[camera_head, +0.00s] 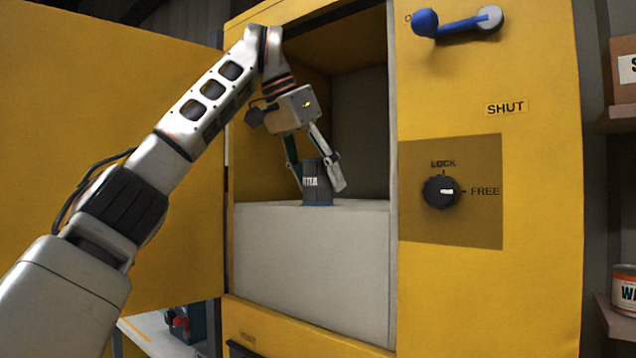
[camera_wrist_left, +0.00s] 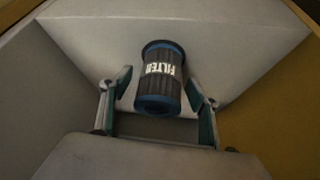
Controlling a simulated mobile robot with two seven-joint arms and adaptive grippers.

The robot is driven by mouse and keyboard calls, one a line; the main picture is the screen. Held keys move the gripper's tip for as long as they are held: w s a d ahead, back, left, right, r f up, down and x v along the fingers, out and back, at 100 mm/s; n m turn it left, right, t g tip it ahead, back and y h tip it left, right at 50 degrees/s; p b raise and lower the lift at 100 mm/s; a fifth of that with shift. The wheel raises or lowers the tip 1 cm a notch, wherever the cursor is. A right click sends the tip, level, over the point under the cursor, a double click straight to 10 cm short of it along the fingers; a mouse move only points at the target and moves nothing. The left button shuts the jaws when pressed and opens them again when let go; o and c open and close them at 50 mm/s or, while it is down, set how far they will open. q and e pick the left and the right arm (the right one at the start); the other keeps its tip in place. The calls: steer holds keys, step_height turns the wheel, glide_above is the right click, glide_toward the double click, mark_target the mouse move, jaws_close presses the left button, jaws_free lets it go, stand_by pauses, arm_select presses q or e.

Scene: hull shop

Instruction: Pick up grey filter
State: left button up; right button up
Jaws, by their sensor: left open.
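The grey filter (camera_head: 317,183) is a dark grey cylinder with blue ends and white lettering. It stands upright on the pale block inside the open yellow cabinet. It also shows in the left wrist view (camera_wrist_left: 160,80), with the word FILTER on its side. My left gripper (camera_head: 319,180) reaches down into the cabinet, open, with one finger on each side of the filter. In the left wrist view the fingers (camera_wrist_left: 162,100) show gaps to the filter on both sides. My right gripper is in neither view.
The pale block (camera_head: 310,260) fills the lower opening of the yellow cabinet (camera_head: 540,280). Its door (camera_head: 60,110) stands open at left. Shelves with a can (camera_head: 624,290) are at far right.

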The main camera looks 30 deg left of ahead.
arm_select(q)
steer(key=c, duration=1.3)
steer(key=shift+r, duration=0.25)
